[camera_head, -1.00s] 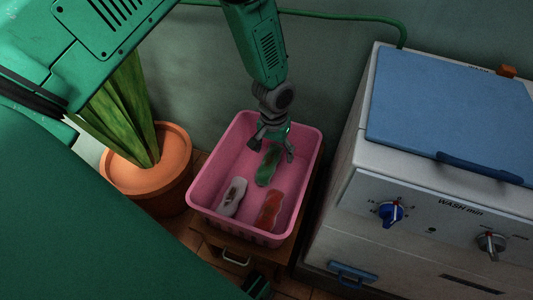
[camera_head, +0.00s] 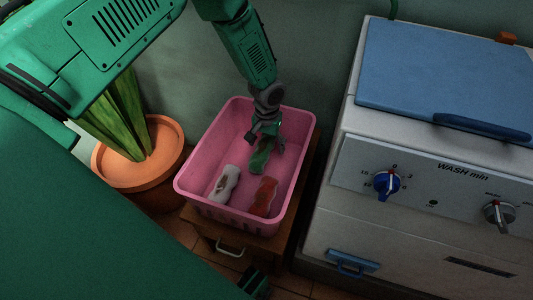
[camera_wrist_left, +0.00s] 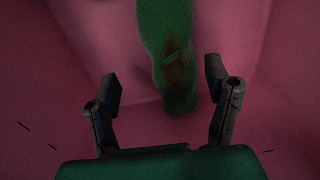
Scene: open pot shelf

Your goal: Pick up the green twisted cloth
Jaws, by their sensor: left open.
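The green twisted cloth (camera_head: 260,157) lies in the pink basket (camera_head: 187,191), towards its back. My left gripper (camera_head: 266,142) is open above the cloth's far end, inside the basket, and partly hides it. In the left wrist view the cloth (camera_wrist_left: 168,45) has a brownish patch and its near end lies between the two spread fingers (camera_wrist_left: 164,95), apart from both. I cannot tell how high the fingers are above it.
A white-grey cloth (camera_head: 224,184) and a red cloth (camera_head: 263,196) lie nearer the basket's front. The basket stands on a wooden stand (camera_head: 208,228). A potted plant (camera_head: 150,160) is on the left; a washing machine (camera_head: 350,210) with a blue lid is close on the right.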

